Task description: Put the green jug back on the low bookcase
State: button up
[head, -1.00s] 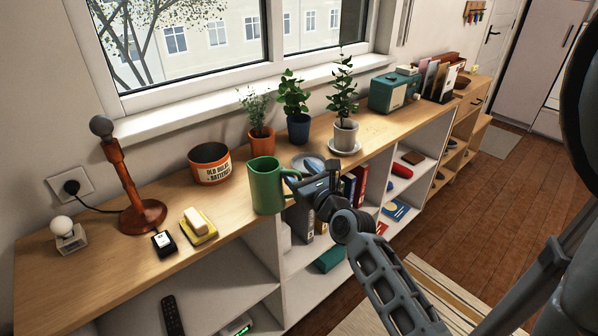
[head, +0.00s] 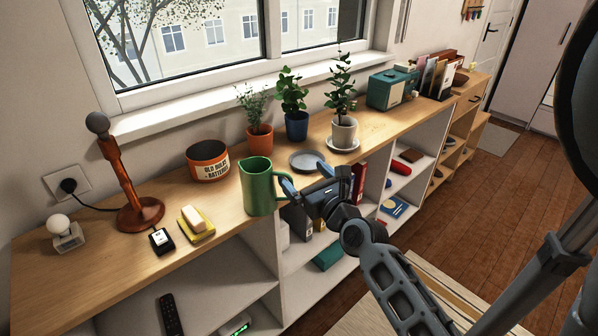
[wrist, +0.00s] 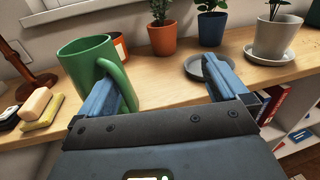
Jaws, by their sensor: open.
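The green jug (head: 257,186) stands upright on the wooden top of the low bookcase (head: 105,262), near its front edge, with its handle toward my gripper. My gripper (head: 287,193) is open, just right of the jug in the head view. In the wrist view, the jug (wrist: 88,73) is at the left, and the left finger of my gripper (wrist: 158,75) overlaps its handle. I cannot tell whether that finger touches the handle. The space between the fingers is empty.
An orange-labelled pot (head: 208,163) stands behind the jug to the left. A grey saucer (head: 306,161) lies to its right, before several potted plants (head: 258,138). A yellow dish with a sponge (head: 195,224), a wooden lamp (head: 139,214) and a radio (head: 392,88) also stand on top.

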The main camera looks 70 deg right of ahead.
jog(key=shift+b+v, duration=0.3)
jog(key=shift+v, duration=1.7)
jog(key=s+a+f+n+t+y, duration=0.1)
jog(key=s+a+n+y, duration=0.15)
jog(key=a+n, duration=0.8)
jog(key=s+a+f+n+t+y, duration=0.1)
jog(key=a+n+y, duration=0.2)
jog(key=a+n, duration=0.75)
jog(key=s+a+r+n+y, duration=0.4)
jog(key=s+a+n, duration=0.5)
jog(key=n, duration=1.4)
jog(key=a+y, duration=0.2)
jog(key=shift+s+r+y, duration=0.25)
jog(key=shift+y, duration=0.1)
